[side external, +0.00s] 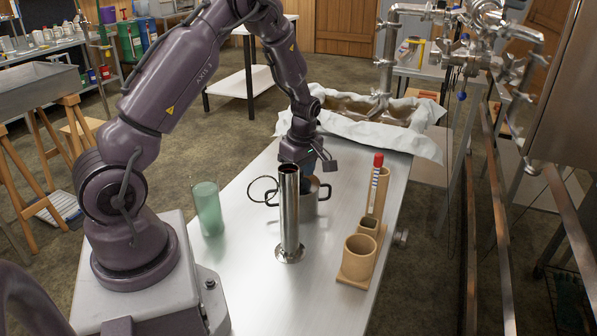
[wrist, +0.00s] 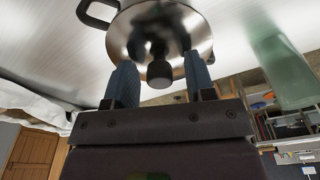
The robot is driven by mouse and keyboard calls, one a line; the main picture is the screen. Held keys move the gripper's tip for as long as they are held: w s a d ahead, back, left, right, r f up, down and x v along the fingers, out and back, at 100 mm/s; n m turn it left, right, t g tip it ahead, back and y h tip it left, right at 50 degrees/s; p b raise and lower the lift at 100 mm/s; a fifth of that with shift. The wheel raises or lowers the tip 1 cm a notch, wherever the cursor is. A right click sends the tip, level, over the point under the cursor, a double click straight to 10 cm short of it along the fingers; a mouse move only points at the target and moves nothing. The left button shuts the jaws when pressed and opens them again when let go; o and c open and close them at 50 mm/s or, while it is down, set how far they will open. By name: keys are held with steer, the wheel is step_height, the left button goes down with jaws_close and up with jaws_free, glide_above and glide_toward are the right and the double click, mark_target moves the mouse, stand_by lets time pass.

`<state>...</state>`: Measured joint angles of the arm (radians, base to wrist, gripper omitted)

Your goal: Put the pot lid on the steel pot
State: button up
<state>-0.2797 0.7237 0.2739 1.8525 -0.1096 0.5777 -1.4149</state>
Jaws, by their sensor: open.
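The steel pot (side external: 312,208) stands on the metal table, partly hidden behind a tall steel cylinder. In the wrist view the pot's rim (wrist: 205,32) and a dark side handle (wrist: 92,12) show. The shiny pot lid (wrist: 150,22) lies over the pot's mouth with its dark knob (wrist: 160,73) towards me; whether it is fully seated I cannot tell. My gripper (wrist: 160,62) is open, its blue fingers on either side of the knob, with gaps visible. In the side view my gripper (side external: 306,183) is low over the pot, and the lid is largely hidden there.
The tall steel cylinder (side external: 289,215) stands close in front of the pot. A green glass (side external: 207,208) is to the left. A tan holder (side external: 357,262) with a red-capped tube (side external: 376,175) is to the right. A cloth-lined pan (side external: 370,112) lies behind. The table's front left is clear.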

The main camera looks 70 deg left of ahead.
mark_target(303, 184)
steer(key=d+r+m+t, duration=0.1)
steer(key=d+r+m, duration=0.15)
steer(key=r, duration=0.65)
steer(key=d+r+m+t, duration=0.15)
steer(key=d+r, duration=0.25)
steer(key=r, duration=0.5)
steer(key=s+d+r+m+t+h, duration=0.1)
steer(key=s+d+r+m+t, duration=0.2)
steer(key=s+d+r+m, duration=0.4)
steer(key=s+d+m, duration=0.7)
steer(key=s+m, duration=0.1)
steer(key=m, duration=0.3)
steer(key=shift+d+r+m+t, duration=0.2)
steer(key=shift+d+m+t, duration=0.15)
steer(key=shift+m, duration=0.05)
